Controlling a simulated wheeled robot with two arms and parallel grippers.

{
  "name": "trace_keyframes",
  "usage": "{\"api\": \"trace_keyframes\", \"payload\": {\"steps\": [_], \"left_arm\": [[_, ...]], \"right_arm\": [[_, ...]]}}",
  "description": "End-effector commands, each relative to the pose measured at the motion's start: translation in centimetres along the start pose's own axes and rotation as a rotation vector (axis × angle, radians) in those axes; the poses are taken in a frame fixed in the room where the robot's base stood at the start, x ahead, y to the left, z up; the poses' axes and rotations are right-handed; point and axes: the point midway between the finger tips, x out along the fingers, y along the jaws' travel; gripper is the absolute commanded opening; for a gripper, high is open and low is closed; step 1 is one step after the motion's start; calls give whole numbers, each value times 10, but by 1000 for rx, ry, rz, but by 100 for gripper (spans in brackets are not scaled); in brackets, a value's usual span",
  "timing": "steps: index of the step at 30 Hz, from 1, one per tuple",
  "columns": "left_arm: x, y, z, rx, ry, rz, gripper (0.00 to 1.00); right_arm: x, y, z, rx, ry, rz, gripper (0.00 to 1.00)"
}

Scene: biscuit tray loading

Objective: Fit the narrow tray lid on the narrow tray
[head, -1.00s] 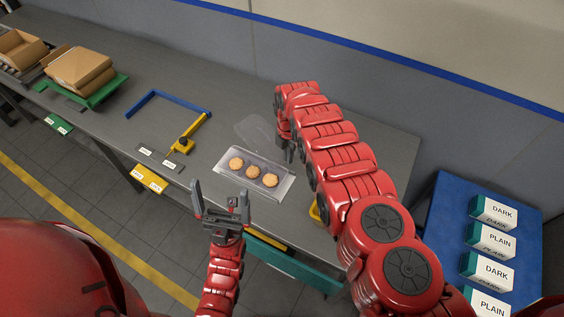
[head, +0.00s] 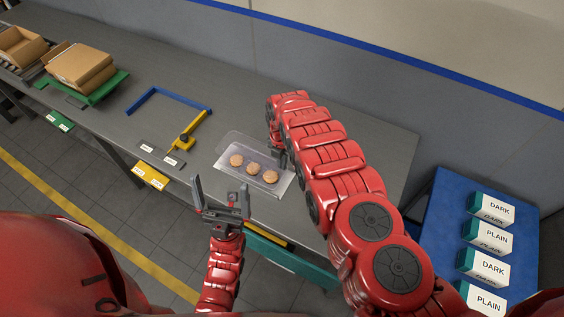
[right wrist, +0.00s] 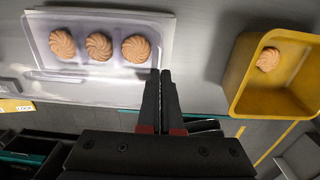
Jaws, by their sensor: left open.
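The narrow tray (head: 220,168) lies on the grey table with three round biscuits in a row in it. The clear narrow tray lid (head: 236,138) is over the tray, nearly level; its edge shows a little toward the back. I cannot tell whether it touches the rim all round. My right gripper (head: 281,160) is at the lid's right side. In the right wrist view its fingers (right wrist: 160,72) are close together at the corner of the lid (right wrist: 36,22), seemingly shut on it. My left gripper (head: 222,194) is open and empty, in front of the tray.
A yellow bin (right wrist: 238,82) with one biscuit stands beside the tray in the right wrist view. A blue and yellow frame (head: 150,95) lies left of the tray. Boxes (head: 80,66) stand at the far left. Labelled cartons (head: 492,208) stand on a blue surface at right.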

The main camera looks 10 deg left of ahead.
Motion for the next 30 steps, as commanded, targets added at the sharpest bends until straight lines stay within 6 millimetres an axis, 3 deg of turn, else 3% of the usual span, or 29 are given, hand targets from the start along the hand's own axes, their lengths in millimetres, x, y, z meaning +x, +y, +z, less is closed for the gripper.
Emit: {"api": "trace_keyframes", "payload": {"steps": [30], "left_arm": [[-44,2,8,0,0,0,100]], "right_arm": [[57,0,0,0,0,1,0]]}}
